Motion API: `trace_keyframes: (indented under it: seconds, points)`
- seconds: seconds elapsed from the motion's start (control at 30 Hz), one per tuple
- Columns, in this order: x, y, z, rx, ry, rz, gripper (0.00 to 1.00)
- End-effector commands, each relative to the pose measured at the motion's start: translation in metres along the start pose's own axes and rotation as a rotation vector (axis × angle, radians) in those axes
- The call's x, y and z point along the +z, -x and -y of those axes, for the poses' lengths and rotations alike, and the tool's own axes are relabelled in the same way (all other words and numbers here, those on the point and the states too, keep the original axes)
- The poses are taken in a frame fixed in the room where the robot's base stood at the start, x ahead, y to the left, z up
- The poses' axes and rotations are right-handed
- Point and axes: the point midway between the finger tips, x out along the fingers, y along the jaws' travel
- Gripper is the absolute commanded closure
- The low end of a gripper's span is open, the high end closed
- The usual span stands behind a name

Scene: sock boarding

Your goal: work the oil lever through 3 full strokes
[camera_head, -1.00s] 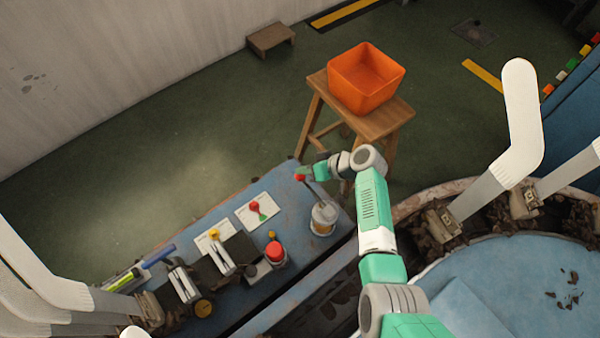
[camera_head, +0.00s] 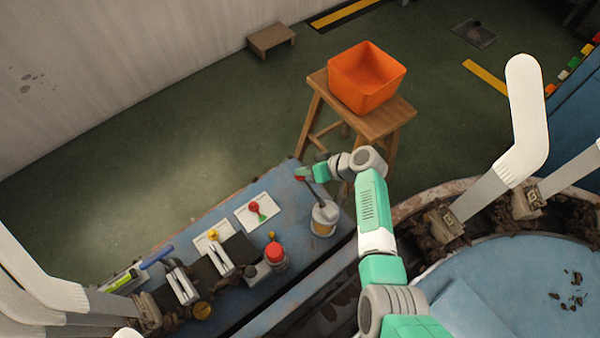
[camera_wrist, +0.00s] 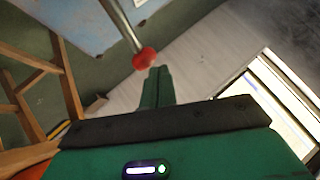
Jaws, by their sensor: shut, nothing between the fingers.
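The oil lever is a thin metal rod (camera_head: 313,195) with a red knob (camera_head: 300,177), rising at a tilt from a grey-topped pot (camera_head: 324,220) at the right end of the blue bench. My gripper (camera_head: 304,174) is at the knob and partly covers it in the head view. In the wrist view the red knob (camera_wrist: 145,59) and rod (camera_wrist: 122,23) show just beyond the tips of my shut, empty fingers (camera_wrist: 158,72). I cannot tell whether the fingertips touch the knob.
The blue bench (camera_head: 290,200) carries a red-capped container (camera_head: 275,254), a small red lever (camera_head: 255,209) and a yellow knob (camera_head: 213,235) on white plates. A wooden stool (camera_head: 385,122) with an orange bin (camera_head: 366,78) stands behind. White sock forms (camera_head: 528,115) stand at right.

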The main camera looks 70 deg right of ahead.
Motion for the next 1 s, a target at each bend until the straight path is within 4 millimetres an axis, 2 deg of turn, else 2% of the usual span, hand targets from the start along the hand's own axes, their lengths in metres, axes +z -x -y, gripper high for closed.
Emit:
trace_keyframes:
  seconds: [1.0]
  points:
    - [0.0066,-0.0088,-0.0063,0.0,0.0,0.0,1.0]
